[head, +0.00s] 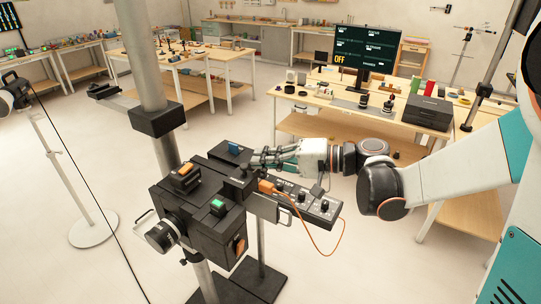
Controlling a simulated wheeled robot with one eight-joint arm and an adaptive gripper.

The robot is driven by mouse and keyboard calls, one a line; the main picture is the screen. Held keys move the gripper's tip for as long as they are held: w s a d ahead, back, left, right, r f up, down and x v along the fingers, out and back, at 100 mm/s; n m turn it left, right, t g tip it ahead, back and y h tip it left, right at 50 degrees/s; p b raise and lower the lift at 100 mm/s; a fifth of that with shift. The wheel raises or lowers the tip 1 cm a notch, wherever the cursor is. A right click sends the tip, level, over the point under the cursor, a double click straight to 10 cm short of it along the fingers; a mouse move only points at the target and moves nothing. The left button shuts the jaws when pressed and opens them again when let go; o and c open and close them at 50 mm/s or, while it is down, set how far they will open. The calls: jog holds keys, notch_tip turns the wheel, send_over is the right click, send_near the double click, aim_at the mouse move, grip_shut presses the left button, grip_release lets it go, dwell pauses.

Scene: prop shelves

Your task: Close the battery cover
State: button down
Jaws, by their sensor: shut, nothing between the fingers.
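A black camera-like rig (196,222) stands on a post in the lower middle of the head view. On its near right side, a grey flat panel (264,208) sticks out below an orange plug. It may be the battery cover, but I cannot tell for sure, nor how far it stands open. My gripper (255,160) reaches in from the right above the rig's back part. Its fingers are shut and empty, close to a blue block (235,147) on the rig. I cannot tell whether they touch the rig.
An orange cable (318,243) loops from the orange plug (267,187) past a control bar with knobs (303,197). A thick grey pole (145,50) rises behind the rig. A table with a monitor (367,50) and black case (427,113) stands behind.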

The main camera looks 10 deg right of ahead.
aim_at(241, 180)
jog(key=s+a, duration=0.3)
jog(key=s, duration=0.2)
jog(key=s+a, duration=0.2)
jog(key=shift+s+a, duration=0.25)
jog(key=shift+a, duration=0.1)
jog(key=shift+w, duration=0.1)
